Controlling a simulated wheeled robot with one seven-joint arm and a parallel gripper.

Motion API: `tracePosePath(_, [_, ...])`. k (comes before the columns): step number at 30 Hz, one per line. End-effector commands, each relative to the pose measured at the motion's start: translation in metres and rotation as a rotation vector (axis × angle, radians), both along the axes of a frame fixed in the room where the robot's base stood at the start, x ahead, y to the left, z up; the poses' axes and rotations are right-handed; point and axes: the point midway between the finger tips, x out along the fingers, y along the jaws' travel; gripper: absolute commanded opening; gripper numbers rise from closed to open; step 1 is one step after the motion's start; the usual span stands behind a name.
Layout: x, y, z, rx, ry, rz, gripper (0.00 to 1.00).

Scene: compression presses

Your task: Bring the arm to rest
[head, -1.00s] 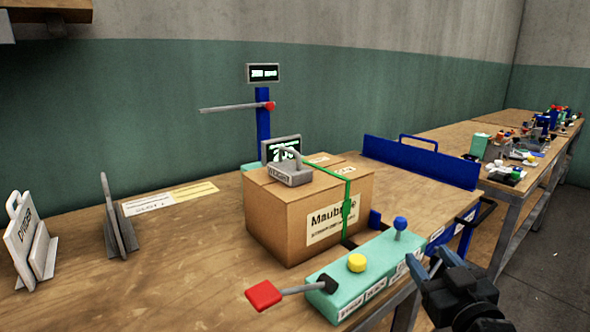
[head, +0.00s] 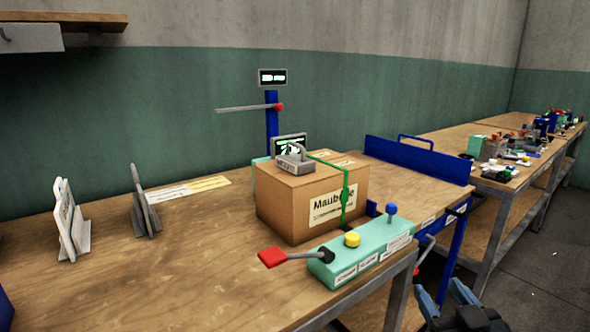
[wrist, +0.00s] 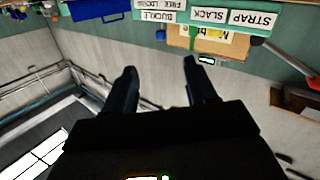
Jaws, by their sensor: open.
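My gripper (head: 447,300) is at the bottom right of the head view, low in front of the bench, partly cut off by the frame edge. In the wrist view its two dark fingers (wrist: 160,90) stand apart with nothing between them. The cardboard box (head: 282,212) labelled "Maub..." sits on the wooden bench with a green strap around it and a grey weight with a handle (head: 295,160) on top. The green control block (head: 362,257), with a red-ended lever, a yellow button and a blue knob, is beside the box, apart from my gripper.
Two upright divider plates (head: 70,222) stand at the left of the bench (head: 200,275). A second cluttered bench (head: 490,205) stands to the right. Open floor (head: 530,280) shows at right.

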Motion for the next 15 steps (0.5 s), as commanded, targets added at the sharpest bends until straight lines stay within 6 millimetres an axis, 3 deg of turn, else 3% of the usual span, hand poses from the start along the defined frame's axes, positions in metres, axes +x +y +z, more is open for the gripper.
tracePosePath(8, [-0.052,0.009,-0.026,0.038,0.038,-0.021,0.57])
tracePosePath(11, [-0.081,0.013,-0.036,0.057,0.056,-0.032,0.57])
tracePosePath(15, [-0.137,0.019,-0.049,0.086,0.089,-0.05,0.57])
